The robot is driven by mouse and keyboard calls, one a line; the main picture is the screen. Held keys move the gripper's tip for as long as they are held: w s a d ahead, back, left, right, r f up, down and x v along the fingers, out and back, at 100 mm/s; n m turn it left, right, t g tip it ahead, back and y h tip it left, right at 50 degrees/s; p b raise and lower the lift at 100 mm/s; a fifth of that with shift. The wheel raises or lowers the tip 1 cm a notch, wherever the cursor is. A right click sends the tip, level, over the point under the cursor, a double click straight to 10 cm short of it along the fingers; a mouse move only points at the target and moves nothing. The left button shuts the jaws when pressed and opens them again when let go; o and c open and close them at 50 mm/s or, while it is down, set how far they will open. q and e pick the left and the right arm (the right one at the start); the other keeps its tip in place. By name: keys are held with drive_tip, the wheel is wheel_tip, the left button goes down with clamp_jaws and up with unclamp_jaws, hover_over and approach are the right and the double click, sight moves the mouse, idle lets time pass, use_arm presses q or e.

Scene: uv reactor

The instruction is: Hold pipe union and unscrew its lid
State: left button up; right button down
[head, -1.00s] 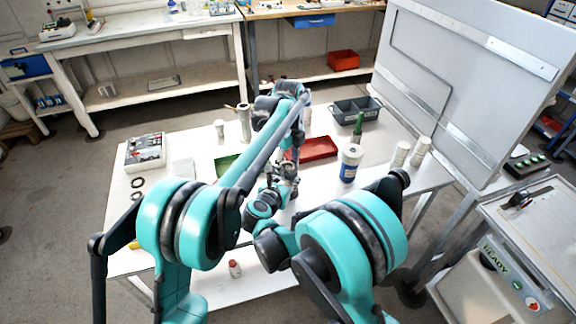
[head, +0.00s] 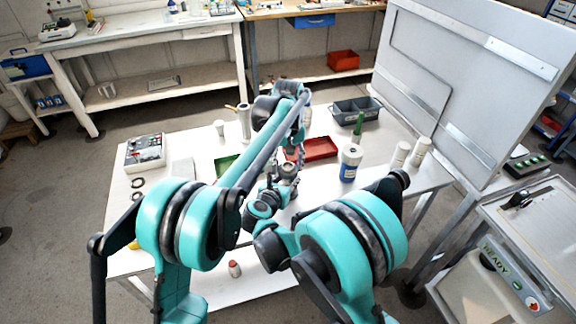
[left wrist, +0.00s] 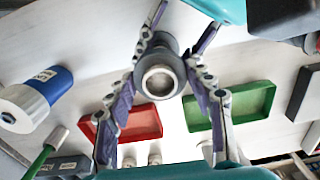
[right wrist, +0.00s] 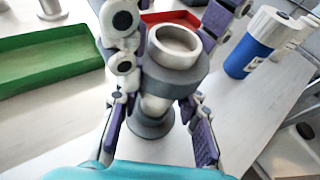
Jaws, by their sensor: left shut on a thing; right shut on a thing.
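The pipe union (right wrist: 178,57) stands upright in the right wrist view, with a white open top, a wide grey collar and a grey flange below. In the left wrist view the pipe union (left wrist: 160,80) shows end-on as a grey ring around a pale opening. My left gripper (left wrist: 165,66) is shut on its upper collar part. My right gripper (right wrist: 153,103) is shut on it lower down, around the white body just above the flange. In the head view my left gripper (head: 286,170) is at mid-table and the union is mostly hidden by the arms.
A red tray (head: 318,149) and a green tray (head: 224,163) lie close by. A blue-and-white bottle (head: 350,162) stands to the right, a grey divided bin (head: 356,110) behind. White cylinders (head: 419,151) stand near the right edge. A control box (head: 145,152) sits at left.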

use_arm(q)
drive_tip(key=n, duration=0.7)
drive_tip(key=shift+w, duration=0.1)
drive_tip(key=n, duration=0.7)
drive_tip(key=shift+n, duration=0.3)
drive_tip(key=n, duration=1.3)
drive_tip(key=shift+r, duration=0.1)
drive_tip(key=o, duration=1.3)
